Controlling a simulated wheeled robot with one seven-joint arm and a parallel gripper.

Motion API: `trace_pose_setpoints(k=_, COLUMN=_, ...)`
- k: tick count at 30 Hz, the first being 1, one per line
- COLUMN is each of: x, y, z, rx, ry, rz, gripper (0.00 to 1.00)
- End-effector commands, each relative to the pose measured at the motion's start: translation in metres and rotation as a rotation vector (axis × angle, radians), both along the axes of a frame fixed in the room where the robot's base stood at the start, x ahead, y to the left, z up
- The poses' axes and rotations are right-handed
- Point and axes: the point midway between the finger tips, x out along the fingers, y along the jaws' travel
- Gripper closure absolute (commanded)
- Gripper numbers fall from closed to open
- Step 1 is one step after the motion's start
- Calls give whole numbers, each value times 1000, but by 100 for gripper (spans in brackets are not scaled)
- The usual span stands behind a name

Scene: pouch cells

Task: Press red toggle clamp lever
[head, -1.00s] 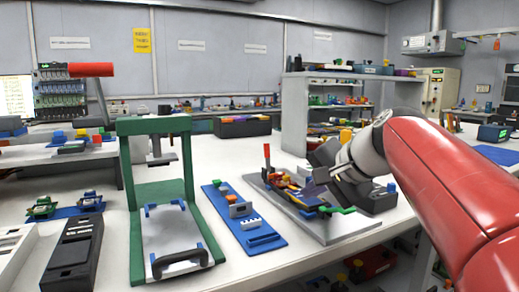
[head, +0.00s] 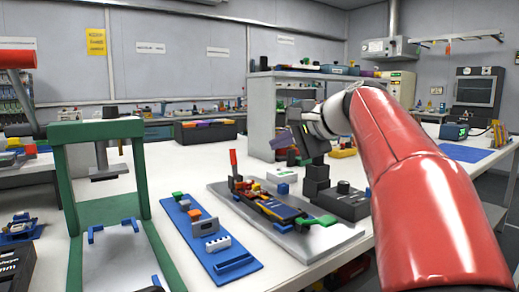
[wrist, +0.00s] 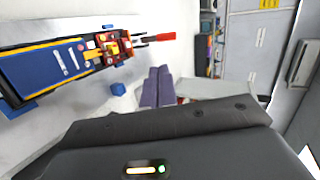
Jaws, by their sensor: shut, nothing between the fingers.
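The red toggle clamp lever (head: 233,158) stands upright at the back left end of a fixture on a grey metal plate (head: 328,240). In the wrist view the red lever (wrist: 160,37) points right from the end of the blue and yellow fixture (wrist: 62,68). My gripper (head: 283,139), with purple fingers, is above and to the right of the lever in the head view, apart from it. In the wrist view my gripper (wrist: 157,72) is shut and empty, its fingertips just below the lever in the picture.
A small blue block (head: 283,188) and a black box with a knob (head: 342,200) are beside the fixture. A blue strip with parts (head: 235,264) and a green frame (head: 64,190) stand to the left. A grey shelf (head: 260,115) rises behind.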

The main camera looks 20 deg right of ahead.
Motion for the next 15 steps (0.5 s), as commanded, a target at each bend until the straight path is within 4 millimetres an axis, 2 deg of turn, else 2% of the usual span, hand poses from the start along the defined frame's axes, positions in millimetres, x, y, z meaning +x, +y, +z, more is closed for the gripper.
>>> trace_pose_setpoints(k=15, x=80, y=46, z=-43, rx=0, ry=2, rz=3, gripper=100)
